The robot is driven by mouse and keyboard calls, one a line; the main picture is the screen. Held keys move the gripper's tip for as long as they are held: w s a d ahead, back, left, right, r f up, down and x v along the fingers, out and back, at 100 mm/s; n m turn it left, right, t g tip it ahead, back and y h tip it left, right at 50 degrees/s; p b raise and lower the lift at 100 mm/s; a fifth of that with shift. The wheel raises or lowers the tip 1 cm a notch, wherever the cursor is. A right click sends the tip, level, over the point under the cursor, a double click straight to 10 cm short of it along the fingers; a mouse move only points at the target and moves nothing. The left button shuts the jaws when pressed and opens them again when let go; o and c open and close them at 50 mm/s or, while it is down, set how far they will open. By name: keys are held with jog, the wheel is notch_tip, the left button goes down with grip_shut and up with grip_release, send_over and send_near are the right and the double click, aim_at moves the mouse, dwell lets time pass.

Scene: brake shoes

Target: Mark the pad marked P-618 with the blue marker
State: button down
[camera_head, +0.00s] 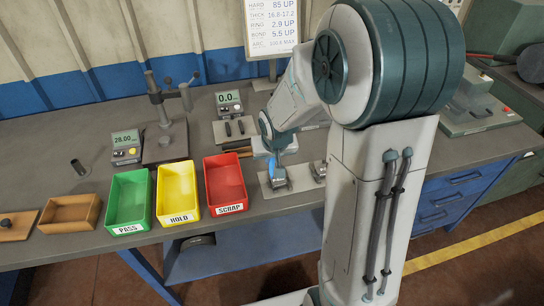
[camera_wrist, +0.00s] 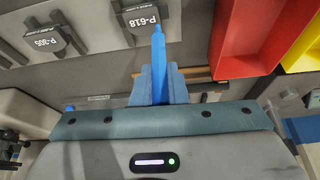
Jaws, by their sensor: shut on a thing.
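My gripper (camera_wrist: 160,78) is shut on the blue marker (camera_wrist: 159,48), which points away from the wrist. The pad marked P-618 (camera_wrist: 137,17) is at the top of the wrist view, partly cut off. The marker's tip appears at its right edge; I cannot tell whether they touch. No blue mark shows on its visible part. A second pad, whose label looks like P-305 (camera_wrist: 42,43), is to the left. In the head view, my gripper (camera_head: 275,155) is low over the left pad (camera_head: 278,182); the other pad (camera_head: 318,169) lies to its right.
The red SCRAP bin (camera_head: 225,182), yellow HOLD bin (camera_head: 177,192) and green PASS bin (camera_head: 129,200) stand left of the pads. A gauge stand (camera_head: 163,140) and meter (camera_head: 230,103) are behind. A wooden tray (camera_head: 70,213) is at the far left.

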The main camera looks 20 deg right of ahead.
jog(key=shift+f+b, duration=0.35)
dwell(0.3)
jog(key=shift+d, duration=2)
dwell(2.4)
notch_tip(320, 180, up, 7)
jog(key=p, duration=0.5)
dwell(0.5)
dwell(0.4)
